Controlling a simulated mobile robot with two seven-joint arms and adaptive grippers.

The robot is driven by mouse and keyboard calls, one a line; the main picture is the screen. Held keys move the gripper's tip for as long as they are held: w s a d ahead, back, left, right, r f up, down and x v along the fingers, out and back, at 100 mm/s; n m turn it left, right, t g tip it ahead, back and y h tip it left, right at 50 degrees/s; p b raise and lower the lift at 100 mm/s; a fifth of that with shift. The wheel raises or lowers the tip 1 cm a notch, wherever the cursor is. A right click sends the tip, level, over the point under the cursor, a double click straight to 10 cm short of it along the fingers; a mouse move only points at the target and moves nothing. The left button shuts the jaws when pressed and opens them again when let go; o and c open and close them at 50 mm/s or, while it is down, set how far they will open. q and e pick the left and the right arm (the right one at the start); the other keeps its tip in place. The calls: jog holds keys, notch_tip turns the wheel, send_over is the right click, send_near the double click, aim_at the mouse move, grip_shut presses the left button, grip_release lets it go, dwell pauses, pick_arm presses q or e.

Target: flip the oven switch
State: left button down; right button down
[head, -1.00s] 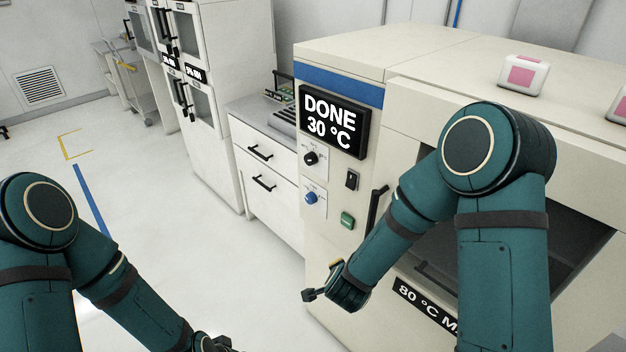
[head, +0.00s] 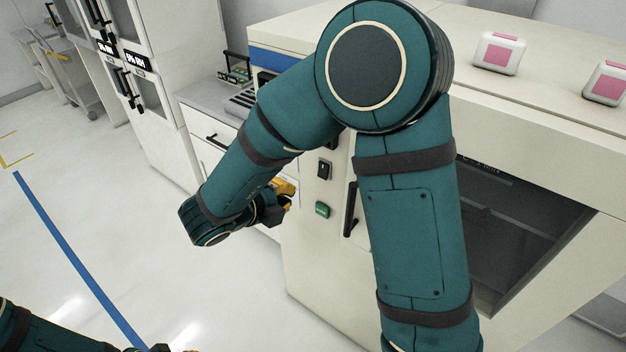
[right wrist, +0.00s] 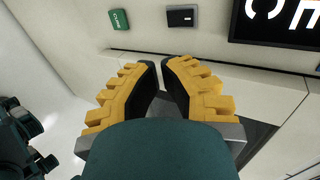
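The oven switch is a black rocker in a dark frame (head: 324,170) on the pale oven's front panel. A green button (head: 322,209) sits below it in the head view. In the right wrist view the switch (right wrist: 182,17) is at the top, beyond the fingertips and apart from them. My right gripper (head: 289,192) has yellow fingers and is just left of the switch in the head view, partly hidden by my arm. Its fingertips (right wrist: 161,64) are nearly together with nothing between them. My left gripper (head: 165,349) barely shows at the bottom edge; its fingers are unclear.
The oven's door handle (head: 351,197) stands out right of the switch. My right arm covers the oven display in the head view; part of the black display (right wrist: 277,22) shows in the wrist view. Drawers (head: 212,135) stand left of the oven. The floor at left is clear.

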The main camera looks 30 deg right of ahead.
aim_at(324, 179)
jog(key=x, duration=0.4)
jog(key=b+x, duration=0.1)
jog(key=x, duration=0.7)
jog(key=shift+w+d+b, duration=0.25)
jog(key=shift+d+b, duration=0.15)
jog(key=shift+d, duration=0.05)
jog(key=shift+w+d, duration=0.25)
jog(key=shift+d, duration=0.25)
jog(key=shift+f, duration=0.1)
jog(key=shift+d+f+b, duration=0.2)
jog(key=shift+b, duration=0.55)
jog(key=shift+w+d+f+h+b, duration=0.15)
jog(key=shift+d+h+b, duration=0.15)
jog(key=shift+h+b, duration=0.35)
jog(key=shift+d+r, duration=0.1)
jog(key=shift+r, duration=0.2)
